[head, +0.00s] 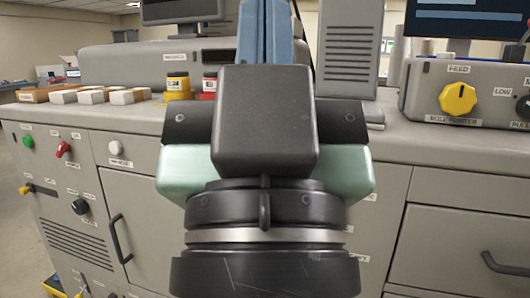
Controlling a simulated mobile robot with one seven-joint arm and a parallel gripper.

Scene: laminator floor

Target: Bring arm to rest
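My gripper (265,120) stands upright in the middle of the head view, in front of the grey machine counter. A dark block on it faces me and hides much of what is behind. Pale green housing shows to both sides, above a black and silver wrist ring. Blue upright parts rise behind the block to the top edge of the picture. The fingertips cannot be made out, so I cannot tell whether they are open or shut. No held thing can be seen.
The grey counter (400,135) runs across the view. A yellow jar (178,87), a red jar (209,86) and several small boxes (92,96) stand on it at left. A control box with a yellow knob (457,98) is at right. Drawer handles stick out below.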

